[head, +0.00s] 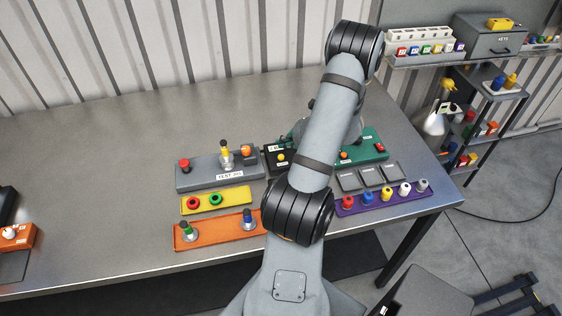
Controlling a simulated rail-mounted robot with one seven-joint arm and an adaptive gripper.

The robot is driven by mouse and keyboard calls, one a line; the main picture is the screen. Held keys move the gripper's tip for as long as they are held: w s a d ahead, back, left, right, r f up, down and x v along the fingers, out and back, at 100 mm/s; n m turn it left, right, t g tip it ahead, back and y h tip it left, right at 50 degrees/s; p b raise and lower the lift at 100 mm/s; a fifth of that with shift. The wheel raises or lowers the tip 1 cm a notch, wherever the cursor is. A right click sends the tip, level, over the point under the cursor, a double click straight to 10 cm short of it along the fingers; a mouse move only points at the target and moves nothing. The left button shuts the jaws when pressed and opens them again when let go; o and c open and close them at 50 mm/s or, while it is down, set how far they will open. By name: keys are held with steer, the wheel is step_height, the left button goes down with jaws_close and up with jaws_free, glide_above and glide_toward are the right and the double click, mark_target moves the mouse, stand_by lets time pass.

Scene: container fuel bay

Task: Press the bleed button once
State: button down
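No label reading "bleed" is legible, so I cannot tell which button it is. A grey panel marked TEST (190,180) carries a red button (184,165), a yellow-collared lever (226,155) and an orange knob (246,151). Right of it, a black panel with a small white label carries a yellow button (281,157). A green panel (370,136) behind my arm has a red button (380,147) and a small label. My arm arches over these panels and hides part of them. My gripper is mostly hidden behind my arm, and its fingers cannot be made out.
A yellow tray (235,197) holds red and green rings. An orange tray (213,234) holds green and blue knobs. A purple tray (372,209) holds several coloured knobs beside grey tiles (370,175). Shelves (430,60) stand right. The steel table's left (90,170) is mostly clear.

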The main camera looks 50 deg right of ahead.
mark_target(284, 157)
steer(key=shift+f+b, duration=1.05)
steer(key=shift+f, duration=0.4)
steer(key=shift+f, duration=0.2)
steer(key=shift+f+b, duration=0.25)
steer(key=shift+b, duration=0.3)
steer(key=shift+f+b, duration=0.35)
steer(key=shift+b, duration=0.1)
stand_by(0.5)
stand_by(0.3)
steer(key=shift+r+p, duration=0.65)
steer(key=shift+r, duration=0.15)
steer(key=shift+r, duration=0.1)
steer(key=shift+r+p, duration=2)
steer(key=shift+r, duration=0.4)
